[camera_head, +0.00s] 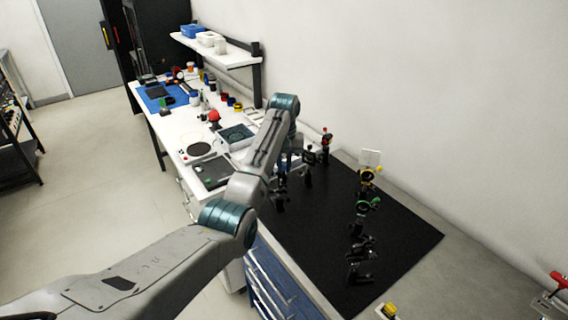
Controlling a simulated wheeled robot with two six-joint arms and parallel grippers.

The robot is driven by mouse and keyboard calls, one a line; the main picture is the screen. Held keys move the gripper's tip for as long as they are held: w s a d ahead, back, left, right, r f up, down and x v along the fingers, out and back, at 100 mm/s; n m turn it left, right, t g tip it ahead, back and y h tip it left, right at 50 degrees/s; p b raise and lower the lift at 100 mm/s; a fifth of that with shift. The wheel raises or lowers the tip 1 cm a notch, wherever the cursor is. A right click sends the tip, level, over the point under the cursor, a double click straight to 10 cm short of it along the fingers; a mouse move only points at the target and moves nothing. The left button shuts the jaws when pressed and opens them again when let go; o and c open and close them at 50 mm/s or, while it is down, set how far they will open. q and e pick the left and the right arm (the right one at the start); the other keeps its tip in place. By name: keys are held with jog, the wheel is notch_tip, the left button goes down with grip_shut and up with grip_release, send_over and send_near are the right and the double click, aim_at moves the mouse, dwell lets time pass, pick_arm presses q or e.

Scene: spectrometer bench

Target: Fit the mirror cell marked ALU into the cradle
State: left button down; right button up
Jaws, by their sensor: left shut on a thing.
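My left gripper (291,162) is small and mostly covered by the arm. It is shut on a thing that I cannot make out. Dark posts and mounts stand on the board, one with a yellow ring (366,175) and one with a green ring (366,204). I cannot read an ALU mark anywhere, and I cannot tell which mount is the cradle. My right gripper is out of view.
A red-topped post (326,146) stands close to my gripper, and a white card (371,157) stands at the wall side. The white bench (178,125) behind holds pots, a blue mat (165,97) and instruments.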

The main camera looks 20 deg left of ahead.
pick_arm(q)
jog(key=shift+f, duration=0.65)
jog(key=shift+r, duration=0.9)
